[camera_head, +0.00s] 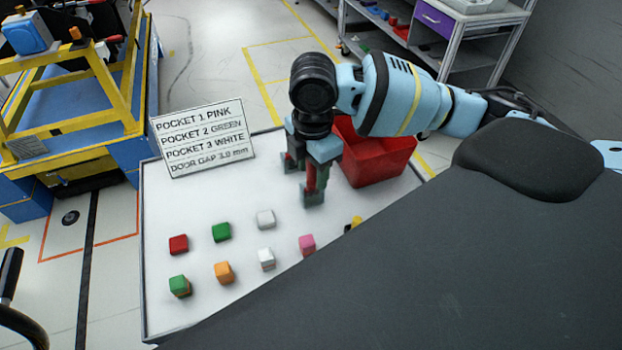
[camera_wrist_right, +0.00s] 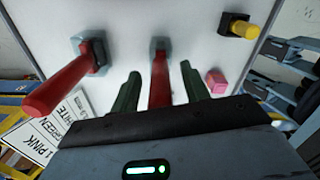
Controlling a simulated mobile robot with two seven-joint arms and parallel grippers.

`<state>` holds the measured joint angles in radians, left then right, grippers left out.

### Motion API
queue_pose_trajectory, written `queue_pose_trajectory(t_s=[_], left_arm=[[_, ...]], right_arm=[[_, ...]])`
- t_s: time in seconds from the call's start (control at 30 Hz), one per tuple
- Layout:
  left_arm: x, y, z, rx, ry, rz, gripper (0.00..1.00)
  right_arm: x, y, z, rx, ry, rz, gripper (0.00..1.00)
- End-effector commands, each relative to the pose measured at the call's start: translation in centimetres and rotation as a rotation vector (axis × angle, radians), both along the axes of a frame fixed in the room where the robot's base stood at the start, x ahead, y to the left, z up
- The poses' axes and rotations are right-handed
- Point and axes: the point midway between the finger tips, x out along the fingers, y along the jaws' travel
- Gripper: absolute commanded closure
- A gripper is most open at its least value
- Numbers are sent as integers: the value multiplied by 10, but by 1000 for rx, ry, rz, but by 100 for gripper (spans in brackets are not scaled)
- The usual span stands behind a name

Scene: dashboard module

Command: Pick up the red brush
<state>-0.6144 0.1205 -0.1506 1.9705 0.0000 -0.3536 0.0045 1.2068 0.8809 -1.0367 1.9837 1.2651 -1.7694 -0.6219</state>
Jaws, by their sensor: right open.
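In the right wrist view two upright red handles on grey heads stand on the white table (camera_head: 170,220). One red brush (camera_wrist_right: 160,80) is between the open fingers of my right gripper (camera_wrist_right: 160,70). The other red-handled piece (camera_wrist_right: 60,86) stands to the left, outside the fingers. In the head view my right gripper (camera_head: 304,172) points down over the table, with a red handle (camera_head: 311,178) showing at its fingers; arm and fingers hide part of it. I cannot tell whether the fingers touch the handle. My left gripper is not in view.
A red bin (camera_head: 385,165) stands right behind the gripper. Several coloured blocks, among them a pink one (camera_head: 307,242), sit at the front. A yellow-handled piece (camera_wrist_right: 240,28) has a black head. A sign (camera_head: 205,140) stands at the back left.

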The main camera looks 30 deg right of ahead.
Motion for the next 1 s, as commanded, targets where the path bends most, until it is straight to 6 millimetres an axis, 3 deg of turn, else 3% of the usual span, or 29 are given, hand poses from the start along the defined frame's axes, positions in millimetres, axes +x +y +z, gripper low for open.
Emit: queue_pose_trajectory(t_s=[0.27,0.63,0.87,1.0], left_arm=[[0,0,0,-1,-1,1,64],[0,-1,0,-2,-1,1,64],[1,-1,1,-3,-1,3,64],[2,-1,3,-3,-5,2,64]], right_arm=[[0,0,-3,-1,-3,0,54],[0,0,-3,0,-2,0,100],[0,0,-2,0,-3,0,100],[1,0,8,1,-5,1,100]])
